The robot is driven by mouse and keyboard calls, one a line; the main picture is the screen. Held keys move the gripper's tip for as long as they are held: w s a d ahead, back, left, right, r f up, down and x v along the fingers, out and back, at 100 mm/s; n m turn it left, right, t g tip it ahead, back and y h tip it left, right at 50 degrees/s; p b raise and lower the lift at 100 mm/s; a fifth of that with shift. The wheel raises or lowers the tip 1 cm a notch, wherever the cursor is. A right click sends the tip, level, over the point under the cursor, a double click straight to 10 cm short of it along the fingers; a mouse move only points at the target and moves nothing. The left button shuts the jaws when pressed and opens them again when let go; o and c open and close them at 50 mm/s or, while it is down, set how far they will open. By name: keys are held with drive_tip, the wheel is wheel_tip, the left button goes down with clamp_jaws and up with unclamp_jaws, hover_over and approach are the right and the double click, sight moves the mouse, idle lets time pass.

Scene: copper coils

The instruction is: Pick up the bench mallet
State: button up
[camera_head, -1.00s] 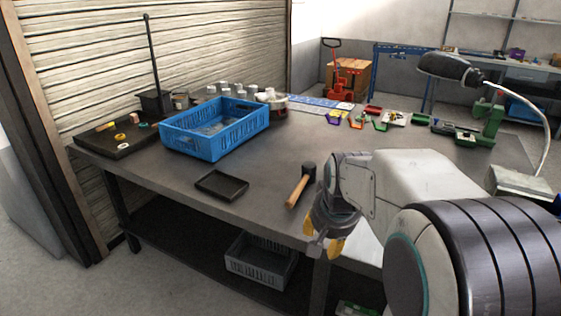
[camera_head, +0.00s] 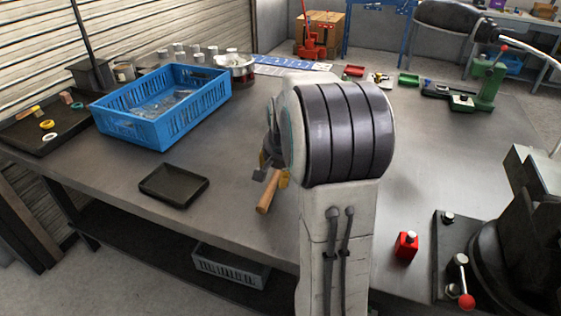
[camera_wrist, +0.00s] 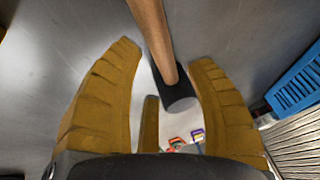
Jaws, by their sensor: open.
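The bench mallet lies on the grey workbench. My gripper (camera_head: 268,172) is mostly hidden by the arm in the head view.
A black shallow tray (camera_head: 174,202) lies left of the mallet. A blue crate (camera_head: 130,124) stands behind it. A red bottle (camera_head: 406,246) and a black lever machine (camera_head: 503,240) are at the right. The bench (camera_head: 226,205) between tray and mallet is clear.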

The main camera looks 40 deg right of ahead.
sight(279, 175)
drive_tip(key=x, duration=0.3)
drive_tip(key=shift+w+d+f+b, duration=0.2)
drive_tip(key=shift+d+f+b, duration=0.1)
drive_tip(key=shift+d, duration=0.05)
drive_tip(key=shift+w+d+f, duration=0.15)
drive_tip(key=shift+w+f, duration=0.15)
drive_tip(key=shift+f, duration=0.35)
drive_tip(key=shift+f, duration=0.15)
drive_tip(key=shift+c, duration=0.4)
clamp_jaws()
